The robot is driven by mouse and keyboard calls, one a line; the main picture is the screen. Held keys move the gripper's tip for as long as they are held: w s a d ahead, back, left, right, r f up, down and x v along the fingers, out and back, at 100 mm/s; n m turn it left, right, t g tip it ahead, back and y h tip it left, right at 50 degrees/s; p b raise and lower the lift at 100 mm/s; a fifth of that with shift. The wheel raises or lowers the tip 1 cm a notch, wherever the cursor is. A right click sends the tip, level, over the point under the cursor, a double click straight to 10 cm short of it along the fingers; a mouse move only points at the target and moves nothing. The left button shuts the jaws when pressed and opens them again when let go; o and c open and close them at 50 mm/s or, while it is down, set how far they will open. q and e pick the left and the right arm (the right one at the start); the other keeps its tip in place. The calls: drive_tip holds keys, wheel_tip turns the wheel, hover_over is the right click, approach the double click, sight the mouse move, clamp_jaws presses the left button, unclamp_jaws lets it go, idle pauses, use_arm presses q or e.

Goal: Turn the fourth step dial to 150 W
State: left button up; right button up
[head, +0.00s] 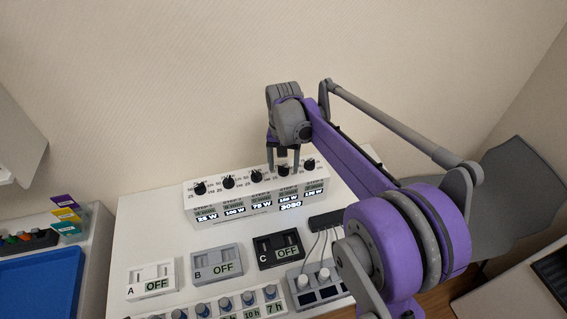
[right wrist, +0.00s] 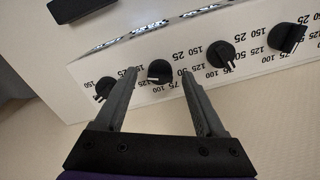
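A white panel (head: 240,208) carries a row of black step dials with printed watt scales and small displays below. The fourth step dial from the left (head: 284,171) is under my right gripper (head: 283,165). In the right wrist view, the fourth dial (right wrist: 160,71) sits between and beyond the two fingertips of the right gripper (right wrist: 157,73), with a gap on each side. The gripper is open and holds nothing. The fourth dial's display is too small to read surely. My left gripper is not in view.
The fifth dial (head: 310,164) and third dial (head: 256,176) stand close on either side. A blue tray (head: 40,285) lies at the left; a grey chair (head: 520,190) at the right.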

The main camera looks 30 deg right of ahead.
sight(283, 167)
drive_tip(key=shift+r, duration=0.1)
wheel_tip(283, 167, up, 11)
drive_tip(key=shift+f+p, duration=0.2)
drive_tip(key=shift+p, duration=0.15)
idle(0.6)
drive_tip(key=s+a+f+n+t, duration=0.1)
drive_tip(key=s+a+f+n, duration=0.1)
drive_tip(key=s, duration=0.5)
drive_tip(key=s+a+f+n+t, duration=0.2)
drive_tip(key=s+a+f+n, duration=0.1)
drive_tip(key=s+a+f, duration=0.2)
drive_tip(key=s+a+f+n+t, duration=0.2)
drive_tip(key=s+a+f, duration=0.1)
drive_tip(key=s+f, duration=0.4)
drive_tip(key=shift+s+a, duration=0.25)
drive_tip(key=shift+s, duration=0.95)
drive_tip(key=shift+d+f, duration=0.1)
drive_tip(key=shift+d, duration=0.05)
